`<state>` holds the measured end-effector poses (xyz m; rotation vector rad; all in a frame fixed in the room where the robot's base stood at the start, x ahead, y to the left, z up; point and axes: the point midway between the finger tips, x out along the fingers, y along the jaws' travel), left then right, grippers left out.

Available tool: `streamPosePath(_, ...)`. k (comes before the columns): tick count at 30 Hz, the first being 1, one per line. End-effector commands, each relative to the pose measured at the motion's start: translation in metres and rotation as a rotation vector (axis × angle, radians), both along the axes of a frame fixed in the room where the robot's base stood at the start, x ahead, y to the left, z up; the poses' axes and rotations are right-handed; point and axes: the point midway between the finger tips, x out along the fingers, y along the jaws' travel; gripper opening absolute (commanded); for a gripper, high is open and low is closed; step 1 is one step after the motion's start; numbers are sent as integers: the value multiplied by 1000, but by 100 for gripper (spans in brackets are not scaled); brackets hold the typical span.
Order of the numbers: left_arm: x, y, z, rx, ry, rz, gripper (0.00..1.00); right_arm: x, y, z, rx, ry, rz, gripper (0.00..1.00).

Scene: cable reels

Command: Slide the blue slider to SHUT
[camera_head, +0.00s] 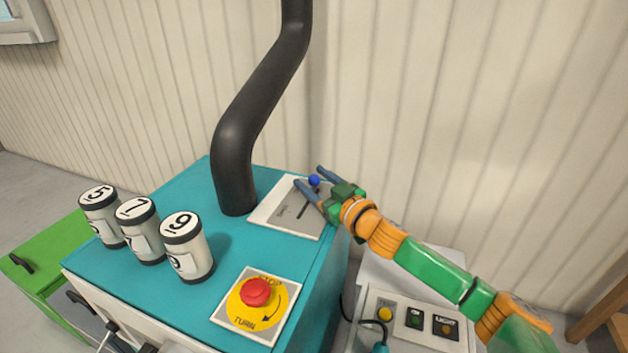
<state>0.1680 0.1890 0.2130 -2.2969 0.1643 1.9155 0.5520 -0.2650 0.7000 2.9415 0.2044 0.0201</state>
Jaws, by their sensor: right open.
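The blue slider (314,180) is a small round knob near the upper right end of a dark slot on a white panel (272,219), which lies on the teal cabinet top. My right gripper (309,177) comes in from the right and is open. Its two fingers lie on either side of the blue knob in the picture. Whether they touch it I cannot tell. The lettering on the panel is too small to read, and my gripper covers part of the panel's right side. My left gripper is not in view.
A thick black pipe (237,150) rises from the teal cabinet (190,215) left of the panel. Several white numbered cylinders (188,247) stand at the left. A red stop button (256,292) is at the front. A switch box (408,322) stands lower right.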

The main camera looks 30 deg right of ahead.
Motion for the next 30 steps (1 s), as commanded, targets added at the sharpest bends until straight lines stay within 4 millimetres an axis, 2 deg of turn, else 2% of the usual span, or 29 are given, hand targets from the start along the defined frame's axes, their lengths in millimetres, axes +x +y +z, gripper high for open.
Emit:
streamPosePath(7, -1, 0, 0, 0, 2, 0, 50, 1, 0, 0, 0, 1, 1, 64)
streamPosePath(8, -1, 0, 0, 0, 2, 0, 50, 1, 0, 0, 0, 1, 1, 58)
streamPosePath(14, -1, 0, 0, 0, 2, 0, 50, 1, 0, 0, 0, 1, 1, 4)
streamPosePath(15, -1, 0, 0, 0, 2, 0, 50, 1, 0, 0, 0, 1, 1, 0)
streamPosePath(30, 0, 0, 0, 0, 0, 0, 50, 1, 0, 0, 0, 1, 0, 0)
